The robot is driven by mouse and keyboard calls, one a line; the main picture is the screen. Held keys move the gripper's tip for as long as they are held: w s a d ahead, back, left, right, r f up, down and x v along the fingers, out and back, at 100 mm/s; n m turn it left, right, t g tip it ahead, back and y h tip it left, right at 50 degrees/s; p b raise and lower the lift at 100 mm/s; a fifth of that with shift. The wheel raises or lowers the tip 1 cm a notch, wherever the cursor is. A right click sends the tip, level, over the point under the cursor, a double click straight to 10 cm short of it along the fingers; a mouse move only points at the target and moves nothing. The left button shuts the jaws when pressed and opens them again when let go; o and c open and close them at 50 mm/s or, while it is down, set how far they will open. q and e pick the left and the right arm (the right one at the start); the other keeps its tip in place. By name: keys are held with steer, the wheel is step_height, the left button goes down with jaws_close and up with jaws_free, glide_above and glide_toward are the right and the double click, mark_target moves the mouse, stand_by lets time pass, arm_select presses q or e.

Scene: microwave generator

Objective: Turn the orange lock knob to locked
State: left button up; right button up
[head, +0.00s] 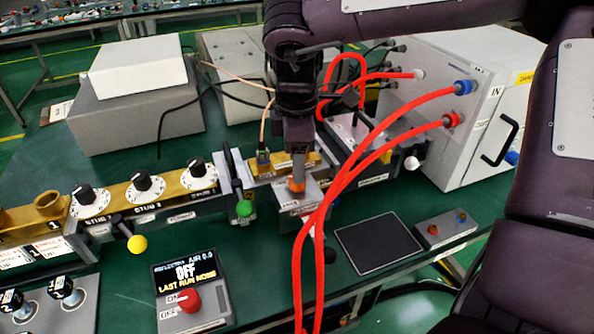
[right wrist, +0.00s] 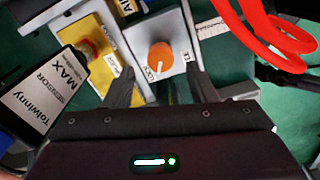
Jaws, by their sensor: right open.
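The orange lock knob (right wrist: 160,56) is round with a white pointer line and sits on a light grey plate (right wrist: 150,30). Its pointer line is toward the bottom of the right wrist view, near a partly hidden white label (right wrist: 152,74). In the head view the knob (head: 296,185) shows just below my right gripper (head: 298,165). In the right wrist view my right gripper (right wrist: 160,72) is open, with one finger on each side of the knob's near edge. I cannot tell whether a finger touches it. My left gripper is not in view.
Red hoses (head: 330,200) pass close to the knob on the right. A green knob (head: 244,208) is nearby. A black pad (head: 378,243) lies at right.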

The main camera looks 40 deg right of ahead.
step_height(320, 180, up, 3)
steer(key=shift+f, duration=0.15)
steer(key=shift+r, duration=0.45)
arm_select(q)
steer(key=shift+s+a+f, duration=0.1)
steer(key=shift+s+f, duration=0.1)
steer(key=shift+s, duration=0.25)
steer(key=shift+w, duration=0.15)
